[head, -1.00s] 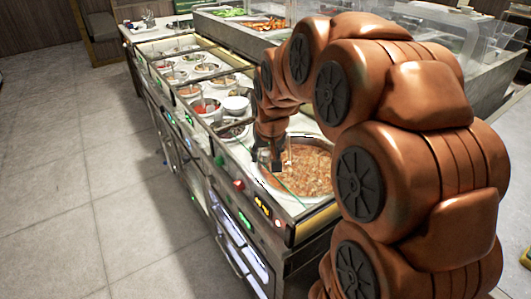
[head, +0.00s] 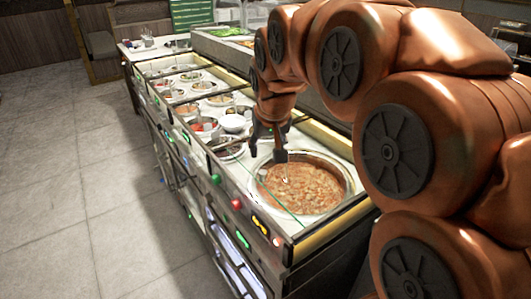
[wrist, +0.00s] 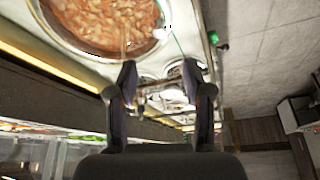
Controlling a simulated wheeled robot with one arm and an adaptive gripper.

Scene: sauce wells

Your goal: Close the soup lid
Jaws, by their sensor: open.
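The soup pot (head: 318,196) is a round metal well full of orange-brown chunky soup, at the near end of the counter. Its soup surface is uncovered in the head view. In the wrist view the soup pot (wrist: 100,25) fills the top left. A thin green line, perhaps a clear pane's edge, crosses the pot's left side; I cannot make out a lid for sure. My gripper (head: 269,147) is open, at the pot's far-left rim in the picture, its height unclear. In the wrist view my gripper (wrist: 160,72) has its fingers spread with nothing seen held between them.
Several small sauce wells (head: 203,125) line the counter beyond the pot. A yellow edge strip (head: 335,235) and a front panel with buttons (head: 237,204) border it. A glass-fronted food bar stands behind. The tiled floor (head: 70,200) on the left is clear.

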